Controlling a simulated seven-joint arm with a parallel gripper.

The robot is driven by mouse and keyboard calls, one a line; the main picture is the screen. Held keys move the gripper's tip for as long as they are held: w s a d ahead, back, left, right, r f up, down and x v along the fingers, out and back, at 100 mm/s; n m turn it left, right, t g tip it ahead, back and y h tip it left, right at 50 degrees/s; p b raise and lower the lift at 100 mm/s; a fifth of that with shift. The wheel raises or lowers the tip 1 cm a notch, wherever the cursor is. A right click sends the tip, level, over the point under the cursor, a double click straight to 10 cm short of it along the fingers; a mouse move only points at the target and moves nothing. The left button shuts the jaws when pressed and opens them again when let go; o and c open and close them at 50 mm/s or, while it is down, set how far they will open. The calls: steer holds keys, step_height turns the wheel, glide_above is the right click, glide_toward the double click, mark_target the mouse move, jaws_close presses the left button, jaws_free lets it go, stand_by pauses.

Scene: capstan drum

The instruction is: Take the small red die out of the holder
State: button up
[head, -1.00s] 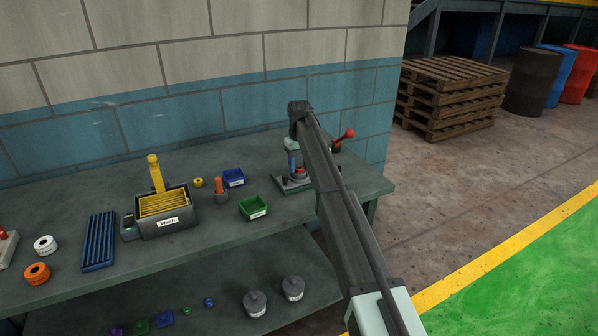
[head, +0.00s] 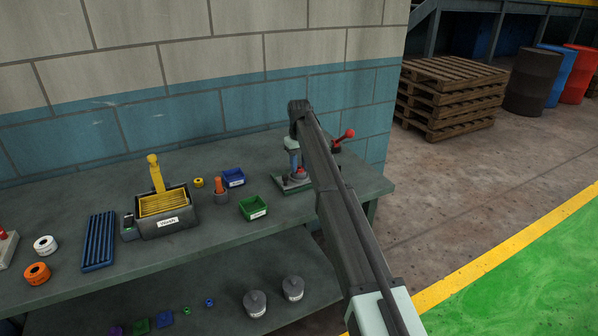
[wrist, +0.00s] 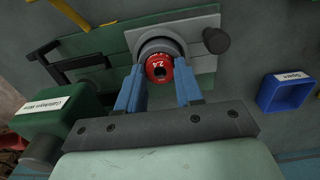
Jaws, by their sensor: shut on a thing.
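The small red die (wrist: 158,67) is a round red piece marked "2.4" with a dark hole in its middle. In the wrist view it sits at the grey round holder (wrist: 162,44) on a light plate; I cannot tell how deep it sits. My gripper (wrist: 158,75) has its blue fingers on either side of the die and is shut on it. In the head view my gripper (head: 294,162) points down at the holder area at the right end of the bench, and my arm hides part of it.
A green machine body (wrist: 62,118) and black handle (wrist: 82,62) are left of the holder in the wrist view; a dark knob (wrist: 216,40) is close at its right. A blue bin (head: 232,177) and green bin (head: 253,207) stand left of the holder in the head view.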

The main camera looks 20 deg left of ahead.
steer(key=shift+c, duration=0.7)
steer(key=shift+r, duration=0.15)
steer(key=shift+r, duration=2.9)
